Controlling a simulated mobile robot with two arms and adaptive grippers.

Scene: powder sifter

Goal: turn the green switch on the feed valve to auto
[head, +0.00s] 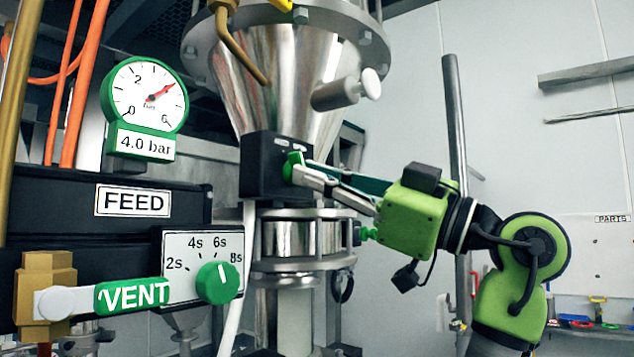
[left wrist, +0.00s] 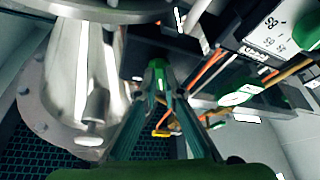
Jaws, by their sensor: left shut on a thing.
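The green switch (head: 291,165) is on the front of a black box (head: 258,182) under the steel hopper cone. Two small white labels sit above it, too small to read. My left gripper (head: 305,170) reaches in from the right in the head view, with its fingers shut on the switch. The switch also shows in the left wrist view (left wrist: 156,64), at the ends of my fingers (left wrist: 157,82). The fingers hide part of the switch, so I cannot tell which label it points to. My right gripper is not in view.
A gauge (head: 145,95) marked 4.0 bar, a FEED plate (head: 132,201), a green timer dial (head: 217,283) and a green VENT lever (head: 132,295) are at the left. The steel hopper (head: 300,75) is above, with a pipe clamp (head: 300,238) below the box.

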